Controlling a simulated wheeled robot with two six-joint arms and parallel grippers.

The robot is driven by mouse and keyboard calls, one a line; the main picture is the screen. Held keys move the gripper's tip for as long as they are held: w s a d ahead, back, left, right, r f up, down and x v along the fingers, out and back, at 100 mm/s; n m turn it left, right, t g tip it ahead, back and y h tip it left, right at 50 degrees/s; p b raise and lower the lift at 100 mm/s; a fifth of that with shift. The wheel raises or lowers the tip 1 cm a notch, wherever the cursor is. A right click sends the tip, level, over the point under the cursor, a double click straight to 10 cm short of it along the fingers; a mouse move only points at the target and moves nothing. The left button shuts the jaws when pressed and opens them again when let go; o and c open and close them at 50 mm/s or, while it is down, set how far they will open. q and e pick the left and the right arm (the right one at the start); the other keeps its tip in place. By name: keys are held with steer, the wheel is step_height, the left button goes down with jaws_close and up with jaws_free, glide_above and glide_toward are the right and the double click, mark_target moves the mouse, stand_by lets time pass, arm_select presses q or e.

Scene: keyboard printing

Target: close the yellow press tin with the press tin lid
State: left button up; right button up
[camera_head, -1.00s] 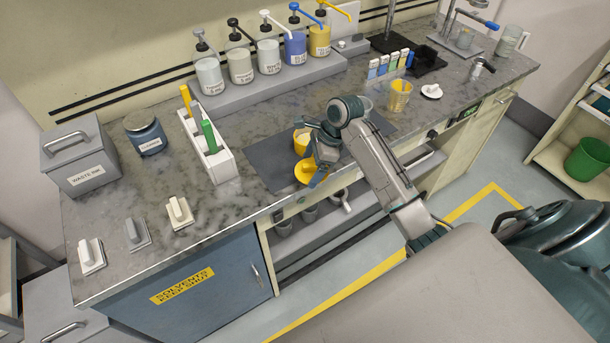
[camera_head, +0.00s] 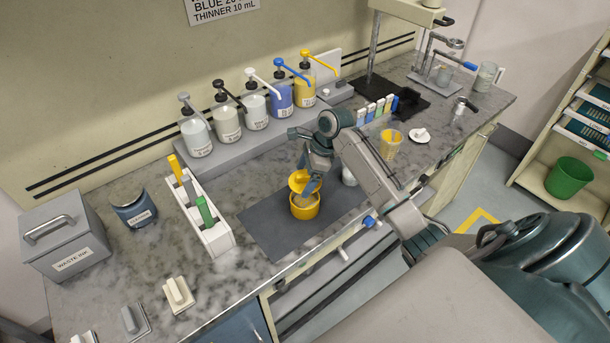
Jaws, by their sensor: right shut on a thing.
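The yellow press tin (camera_head: 305,210) stands upright and open on the dark grey mat near the front of the bench. Pale contents show inside it. My right gripper (camera_head: 308,186) is above the tin, shut on the yellow press tin lid (camera_head: 298,179). The lid is held tilted, over the back side of the tin's mouth in the picture. I cannot tell whether lid and tin touch. The gripper hides part of the lid and the tin's rim. My left gripper is not in view.
The dark mat (camera_head: 262,228) is clear to the left of the tin. A white rack (camera_head: 217,237) with coloured-handled tools stands further left. Pump bottles (camera_head: 257,112) line the back. A yellow-tinted cup (camera_head: 391,143) stands to the right behind my arm.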

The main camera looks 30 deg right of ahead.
steer(key=shift+w+f, duration=0.1)
steer(key=shift+f, duration=2)
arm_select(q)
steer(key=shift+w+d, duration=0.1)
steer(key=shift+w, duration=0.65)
arm_select(e)
steer(key=shift+f, duration=0.4)
steer(key=shift+f, duration=0.5)
